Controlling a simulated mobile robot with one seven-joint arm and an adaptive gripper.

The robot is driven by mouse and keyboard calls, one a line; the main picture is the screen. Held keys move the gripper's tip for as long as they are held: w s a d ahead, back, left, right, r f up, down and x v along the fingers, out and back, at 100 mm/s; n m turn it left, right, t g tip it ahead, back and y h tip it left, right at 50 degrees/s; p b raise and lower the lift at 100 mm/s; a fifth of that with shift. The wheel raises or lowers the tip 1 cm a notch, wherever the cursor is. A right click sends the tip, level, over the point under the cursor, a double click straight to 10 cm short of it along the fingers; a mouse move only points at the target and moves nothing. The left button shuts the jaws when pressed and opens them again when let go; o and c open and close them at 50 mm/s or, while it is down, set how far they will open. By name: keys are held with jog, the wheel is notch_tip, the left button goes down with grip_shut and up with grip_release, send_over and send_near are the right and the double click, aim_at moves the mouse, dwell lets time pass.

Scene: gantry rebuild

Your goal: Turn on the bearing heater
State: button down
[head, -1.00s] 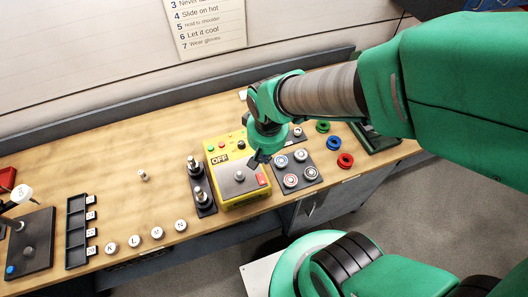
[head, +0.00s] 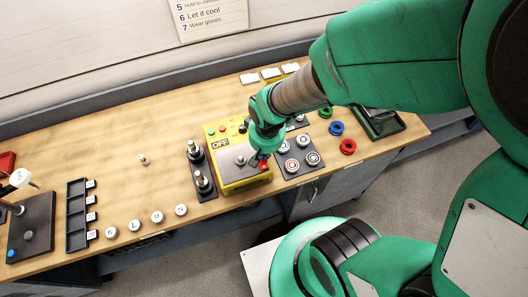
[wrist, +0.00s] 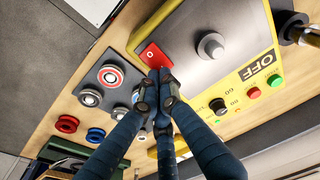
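The bearing heater (head: 233,187) is a yellow box with a grey top plate near the middle of the bench. Its label (head: 220,143) reads OFF, and this also shows in the wrist view (wrist: 257,64). A grey post stands on the plate. A red rocker switch (wrist: 152,56) with a white mark sits at the plate's corner; the head view shows part of it (head: 263,166). My gripper (wrist: 160,76) has its dark fingers drawn together, empty, with the tips right at the switch's edge. I cannot tell whether they touch it.
Right of the heater, a dark tray (head: 299,165) holds several bearings. Green, blue and red (head: 348,146) rings lie beyond it. Left of the heater, a dark stand (head: 201,176) carries two metal posts. Several labelled round pieces line the front edge. The bench's middle left is mostly clear.

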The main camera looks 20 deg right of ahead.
aim_at(266, 165)
dwell(0.4)
jog(key=shift+w+f+g+p, duration=0.2)
jog(key=shift+f+g+p, duration=0.2)
jog(key=shift+g+p, duration=0.2)
jog(key=shift+s, duration=0.2)
jog(key=shift+s+r+p, duration=0.25)
jog(key=shift+s+p, duration=0.05)
jog(key=shift+s, duration=0.3)
jog(key=shift+r, duration=0.15)
jog(key=shift+s+r+p, duration=0.1)
jog(key=shift+r+p, duration=0.85)
jog(key=shift+r, duration=0.1)
notch_tip(266, 165, up, 12)
jog(key=s+p, duration=0.1)
jog(key=p, duration=0.1)
jog(key=shift+s+f, duration=0.25)
jog(key=shift+s, duration=0.15)
jog(key=shift+w+f+t+b, duration=0.1)
jog(key=shift+w+t+b, duration=0.3)
jog(key=shift+b, duration=1.05)
